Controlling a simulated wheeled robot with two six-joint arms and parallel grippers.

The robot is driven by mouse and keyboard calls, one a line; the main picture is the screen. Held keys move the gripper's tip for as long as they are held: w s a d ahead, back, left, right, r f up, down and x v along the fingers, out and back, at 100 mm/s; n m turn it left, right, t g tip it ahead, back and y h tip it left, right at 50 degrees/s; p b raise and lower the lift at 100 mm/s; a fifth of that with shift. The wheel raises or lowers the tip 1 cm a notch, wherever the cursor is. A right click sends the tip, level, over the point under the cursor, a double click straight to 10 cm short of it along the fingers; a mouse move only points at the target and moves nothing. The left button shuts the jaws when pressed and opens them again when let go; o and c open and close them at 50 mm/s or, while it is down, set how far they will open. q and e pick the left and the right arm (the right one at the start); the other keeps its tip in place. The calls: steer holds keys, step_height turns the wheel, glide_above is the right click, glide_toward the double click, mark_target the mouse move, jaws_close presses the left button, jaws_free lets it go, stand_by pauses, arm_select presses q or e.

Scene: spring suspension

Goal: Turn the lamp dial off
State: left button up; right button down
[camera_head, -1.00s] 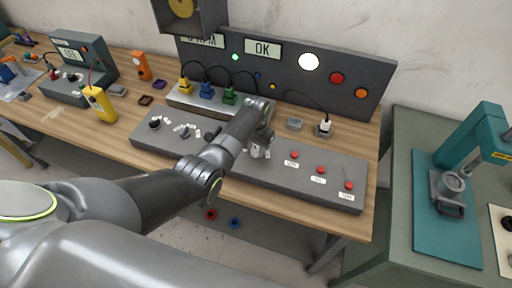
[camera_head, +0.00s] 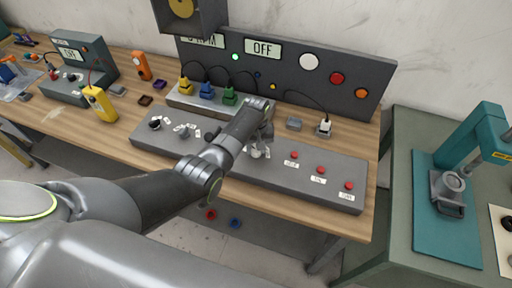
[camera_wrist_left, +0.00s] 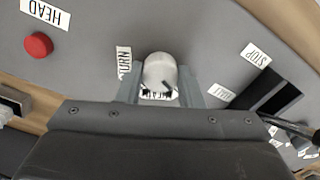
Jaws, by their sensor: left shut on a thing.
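A dial (camera_wrist_left: 160,72) with a white, rounded top stands on the grey control panel (camera_head: 325,172) on the workbench. My left gripper (camera_head: 259,149) comes down onto it from the left. In the left wrist view the two fingers sit on either side of the dial, shut on it. The fingers and wrist hide much of the dial in the head view. The display above (camera_head: 263,48) reads OFF. The round white lamp (camera_head: 309,62) on the back board looks pale, without a bright glow. My right gripper is out of view.
Red buttons (camera_head: 320,170) lie right of the dial on the same panel, and one red button (camera_wrist_left: 38,45) shows in the wrist view. Dark knobs (camera_head: 155,122) are at the panel's left. Yellow, blue and green plugs (camera_head: 207,91) stand behind. A teal press (camera_head: 465,155) is at right.

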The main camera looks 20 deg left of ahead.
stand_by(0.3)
arm_select(q)
steer(key=o, duration=1)
steer(key=shift+c, duration=0.2)
